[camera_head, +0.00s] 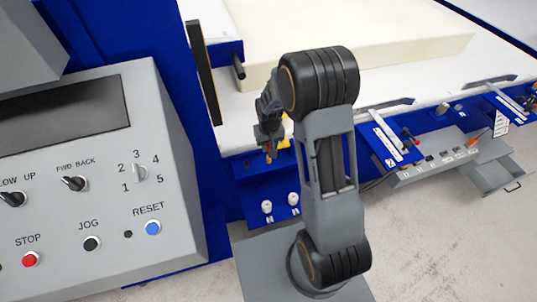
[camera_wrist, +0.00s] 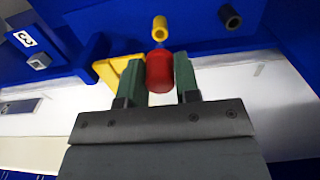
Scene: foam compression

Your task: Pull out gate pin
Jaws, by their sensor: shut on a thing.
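The gate pin shows as a red rounded knob (camera_wrist: 159,74) in the wrist view, between the two green fingers of my gripper (camera_head: 270,150). My gripper is shut on it. A short yellow tube (camera_wrist: 159,28) lies just beyond the knob, in line with it. A yellow angled bracket (camera_wrist: 118,75) sits left of the fingers. I cannot tell how far the pin sits in the tube. In the head view my gripper is at the blue machine's front edge, and the pin is mostly hidden there.
A grey control panel (camera_head: 90,160) with knobs and buttons stands left. A cream foam block (camera_head: 390,38) lies on the white table (camera_head: 390,88). A dark round peg (camera_wrist: 229,17) sits right of the tube. Blue brackets (camera_head: 394,142) line the table edge. Grey floor (camera_head: 445,240) is open at lower right.

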